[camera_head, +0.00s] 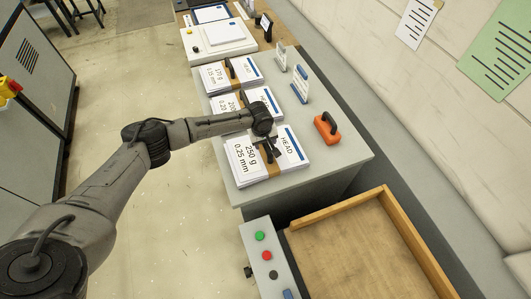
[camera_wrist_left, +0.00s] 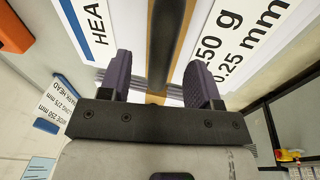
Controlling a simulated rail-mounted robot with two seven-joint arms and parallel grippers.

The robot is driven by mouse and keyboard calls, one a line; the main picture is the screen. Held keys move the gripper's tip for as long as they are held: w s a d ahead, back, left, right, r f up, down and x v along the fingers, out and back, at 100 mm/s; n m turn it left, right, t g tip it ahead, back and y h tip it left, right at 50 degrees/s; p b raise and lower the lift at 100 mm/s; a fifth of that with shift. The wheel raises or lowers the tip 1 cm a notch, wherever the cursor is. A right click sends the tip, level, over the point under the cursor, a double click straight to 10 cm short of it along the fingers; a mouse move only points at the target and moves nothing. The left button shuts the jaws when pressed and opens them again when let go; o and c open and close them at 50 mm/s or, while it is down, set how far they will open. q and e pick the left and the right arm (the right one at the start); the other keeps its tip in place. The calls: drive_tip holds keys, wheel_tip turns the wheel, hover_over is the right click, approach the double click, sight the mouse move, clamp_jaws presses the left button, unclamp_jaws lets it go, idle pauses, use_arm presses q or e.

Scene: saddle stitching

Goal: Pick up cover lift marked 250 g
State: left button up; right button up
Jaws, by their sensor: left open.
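The cover lift marked 250 g (camera_head: 243,163), 0.25 mm, lies at the near end of the grey table. It is a white paper stack with a HEAD label, a brown band and a dark bar across its middle. My left gripper (camera_head: 268,151) is over its middle and hides part of the bar. In the left wrist view the two purple-grey fingers (camera_wrist_left: 158,84) are apart, one on each side of the dark bar (camera_wrist_left: 168,35). The 250 g print shows on the lift (camera_wrist_left: 235,40) there. I cannot tell whether the fingers touch it. My right gripper is not in view.
Similar lifts marked 170 g (camera_head: 214,76) and 200 g (camera_head: 222,103) lie farther back. An orange block with a black handle (camera_head: 326,129) sits right of the lift. A wooden tray (camera_head: 375,250) and a button panel (camera_head: 263,255) stand in front.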

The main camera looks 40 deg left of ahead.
use_arm(q)
drive_tip(key=shift+w+f, duration=0.2)
drive_tip(key=shift+f, duration=1.1)
clamp_jaws()
idle(0.4)
drive_tip(key=shift+r, duration=0.15)
